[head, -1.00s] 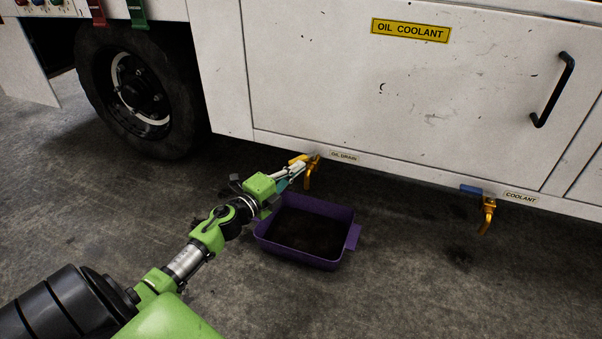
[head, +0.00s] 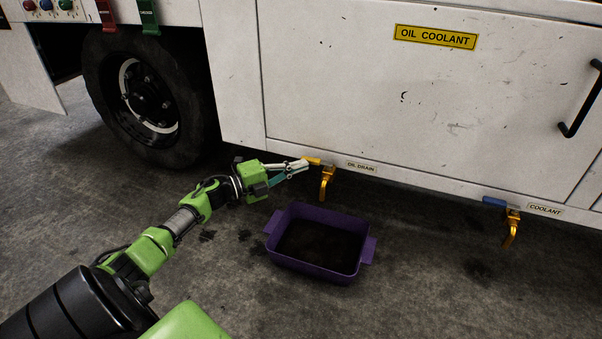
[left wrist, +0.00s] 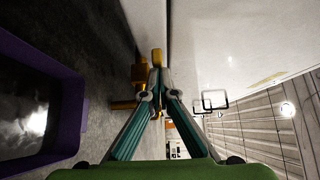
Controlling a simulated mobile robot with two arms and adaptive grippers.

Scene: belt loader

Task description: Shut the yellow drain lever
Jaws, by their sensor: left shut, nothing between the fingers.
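The yellow drain lever (head: 313,161) sits on the brass oil drain valve (head: 327,180) under the white panel's lower edge, beside the "OIL DRAIN" label. It points left, roughly along that edge. My left gripper (head: 304,166) is shut and empty, its fingertips at the lever's left end. In the left wrist view, the fingertips (left wrist: 157,88) come together just short of the yellow lever (left wrist: 157,57), with the valve (left wrist: 139,74) to their left. I cannot tell whether they touch the lever. My right gripper is not in view.
A purple tray (head: 316,274) with dark liquid stands on the floor below the drain. A coolant valve (head: 510,230) with a blue lever (head: 494,202) hangs farther right. A wheel (head: 147,98) stands at the left. The floor in front is mostly clear.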

